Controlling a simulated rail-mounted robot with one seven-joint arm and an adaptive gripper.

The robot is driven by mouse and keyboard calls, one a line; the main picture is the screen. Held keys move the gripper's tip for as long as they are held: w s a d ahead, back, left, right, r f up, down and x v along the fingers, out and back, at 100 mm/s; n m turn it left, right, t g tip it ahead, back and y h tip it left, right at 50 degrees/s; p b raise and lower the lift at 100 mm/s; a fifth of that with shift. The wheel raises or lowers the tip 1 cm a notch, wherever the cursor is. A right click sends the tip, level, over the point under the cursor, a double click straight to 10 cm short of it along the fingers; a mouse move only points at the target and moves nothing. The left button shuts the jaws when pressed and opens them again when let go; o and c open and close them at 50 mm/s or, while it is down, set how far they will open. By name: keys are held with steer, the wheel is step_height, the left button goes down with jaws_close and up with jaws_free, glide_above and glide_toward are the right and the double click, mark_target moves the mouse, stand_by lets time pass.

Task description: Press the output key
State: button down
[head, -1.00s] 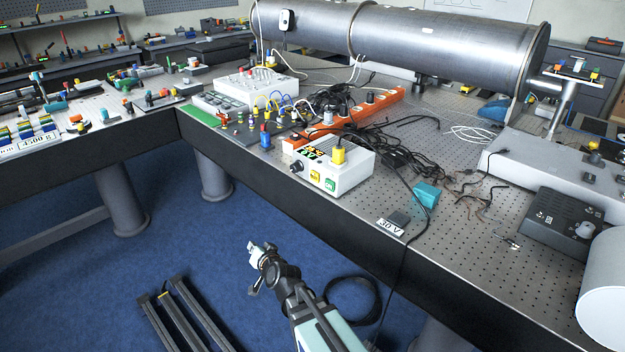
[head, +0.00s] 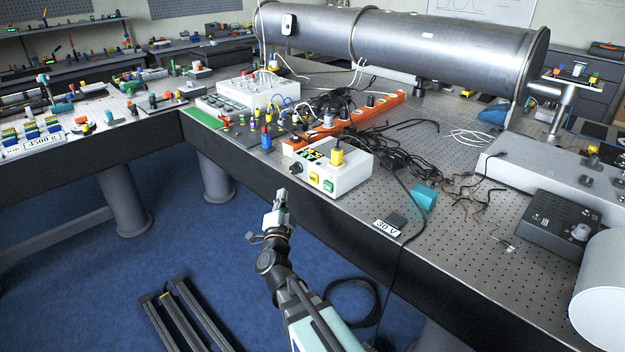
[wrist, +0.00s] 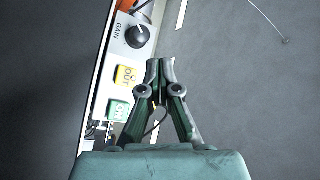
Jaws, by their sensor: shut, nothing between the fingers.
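A white box (head: 352,181) stands at the table's front edge, with a black knob, a yellow key, a green key and a lit display on its front. The yellow output key (head: 314,179) is left of the green ON key (head: 328,186). In the wrist view the yellow key (wrist: 125,76), marked OUT, lies between the GAIN knob (wrist: 137,36) and the green key (wrist: 117,110). My gripper (head: 281,192) is shut and empty, below and left of the box's front in the head view. In the wrist view its fingertips (wrist: 160,64) are right of the yellow key, apparently apart from it.
A yellow plug (head: 337,157) stands on the box. A black cable (head: 403,262) hangs over the table's front edge to the right. An orange power strip (head: 378,108) and tangled cables lie behind. The blue floor (head: 215,275) before the table is mostly open.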

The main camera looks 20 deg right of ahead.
mark_target(309, 175)
steer(key=shift+w+d+b, duration=0.55)
steer(key=shift+w+d, duration=0.15)
steer(key=shift+d, duration=0.6)
steer(key=shift+w+d+b, duration=0.55)
steer(key=shift+w+d, duration=0.2)
steer(key=shift+d, duration=0.5)
steer(key=shift+w+d+b, duration=0.55)
steer(key=shift+w+d, duration=0.15)
steer(key=shift+d, duration=0.6)
steer(key=shift+w+d, duration=0.2)
steer(key=shift+d, duration=0.15)
steer(key=shift+w+d+b, duration=0.2)
steer(key=shift+d+b, duration=0.2)
steer(key=shift+s+a+p, duration=0.45)
steer(key=shift+a, duration=0.3)
